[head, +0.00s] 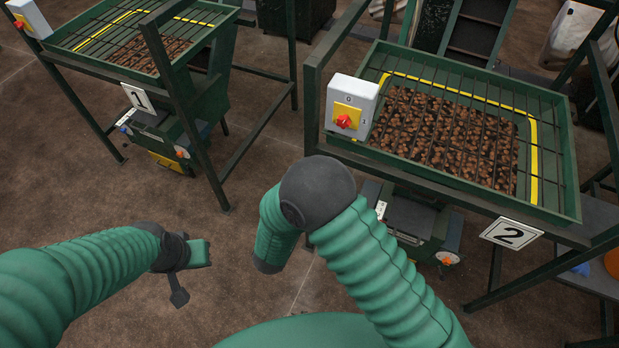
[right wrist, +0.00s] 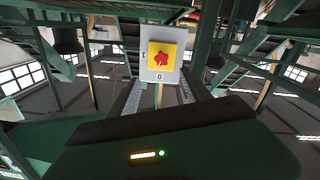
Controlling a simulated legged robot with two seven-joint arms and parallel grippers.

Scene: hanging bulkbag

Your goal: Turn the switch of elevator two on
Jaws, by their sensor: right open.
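Elevator two's switch is a white box (head: 352,105) on the left corner of its green frame, with a yellow plate and a red knob (head: 344,121). The box (right wrist: 160,62) also faces the right wrist view, turned upside down, with its red knob (right wrist: 159,59) and the marks 0 and 1. I cannot tell which mark the knob points to. My right gripper (right wrist: 160,95) is open and empty below the box in that view, apart from the knob; my arm hides it in the head view. My left gripper (head: 188,267) hangs over the floor, far from the switch; its jaws are unclear.
The label 2 (head: 511,234) hangs on the front of a green grated hopper (head: 570,195) holding brown lumps. Elevator one, with label 1 (head: 137,97) and its own switch box (head: 28,17), stands at the left. Open brown floor (head: 70,200) lies between.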

